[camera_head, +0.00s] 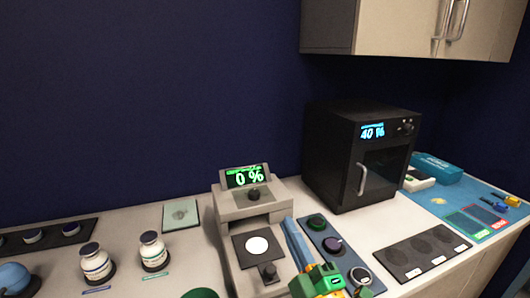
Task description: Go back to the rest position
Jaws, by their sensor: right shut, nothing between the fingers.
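My right gripper (291,226) reaches in from the bottom edge, with a green and yellow body and long blue fingers pointing away from me. The fingers lie together, shut and empty. Their tips are over the counter between a grey device (226,206) with a green "0 %" display and a dark blue panel (319,229) with round knobs. I cannot tell whether they touch anything. My left gripper does not show.
A black oven-like box (337,160) reading "40 %" stands at the back right. Two white jars (96,265) (153,251) stand at left. A dark tray (398,262) with round recesses and a blue mat (452,198) lie at right. A cabinet (395,25) hangs above.

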